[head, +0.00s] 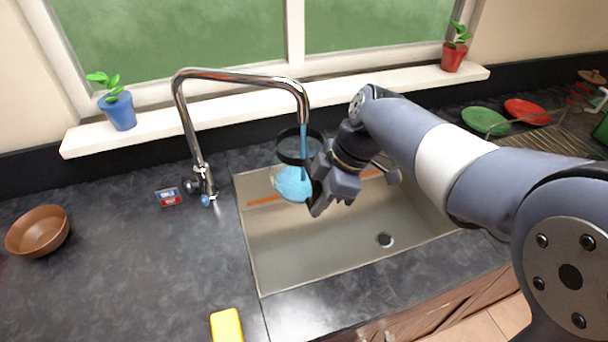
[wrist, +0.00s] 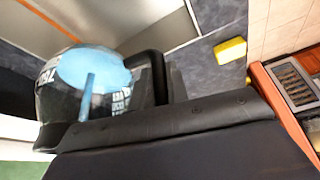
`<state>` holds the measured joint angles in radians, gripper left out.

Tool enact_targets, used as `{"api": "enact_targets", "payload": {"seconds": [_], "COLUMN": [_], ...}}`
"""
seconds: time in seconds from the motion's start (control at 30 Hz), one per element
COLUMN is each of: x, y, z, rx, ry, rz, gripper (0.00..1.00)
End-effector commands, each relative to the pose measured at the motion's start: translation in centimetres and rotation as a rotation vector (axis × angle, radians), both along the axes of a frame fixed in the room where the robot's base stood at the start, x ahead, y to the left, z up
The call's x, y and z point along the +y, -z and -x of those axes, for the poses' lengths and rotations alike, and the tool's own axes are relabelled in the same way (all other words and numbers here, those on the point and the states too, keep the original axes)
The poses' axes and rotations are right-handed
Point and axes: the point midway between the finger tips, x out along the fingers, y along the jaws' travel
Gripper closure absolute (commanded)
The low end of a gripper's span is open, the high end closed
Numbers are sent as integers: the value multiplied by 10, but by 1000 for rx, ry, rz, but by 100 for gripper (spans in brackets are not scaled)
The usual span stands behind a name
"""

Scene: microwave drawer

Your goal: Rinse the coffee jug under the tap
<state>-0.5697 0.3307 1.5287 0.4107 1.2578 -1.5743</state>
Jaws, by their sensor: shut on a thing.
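The coffee jug (head: 286,172) is a clear glass jug with a black rim band, held under the spout of the chrome tap (head: 303,104) above the sink (head: 310,245). A blue stream of water runs from the spout into the jug, and blue water stands in it. My gripper (head: 318,186) is shut on the jug at its right side, where the black handle is. In the wrist view the jug (wrist: 50,100) shows at the left, with the blue water and stream inside it. The black handle (wrist: 155,75) shows beside the gripper; the fingertips are largely hidden.
A yellow sponge (head: 226,325) lies on the counter in front. Potted plants stand on the sill. Green (head: 485,121) and red (head: 527,110) plates are at the back right.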

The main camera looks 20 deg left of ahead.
Motion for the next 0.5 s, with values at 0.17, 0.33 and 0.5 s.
{"api": "enact_targets", "payload": {"seconds": [0.17, 0.33, 0.5], "x": [1, 2, 3], "y": [0, 0, 0], "z": [13, 27, 39], "rx": [-4, -4, -4], "ry": [-2, -2, -2], "rz": [-3, -3, -3], "gripper": [100, 100, 100]}}
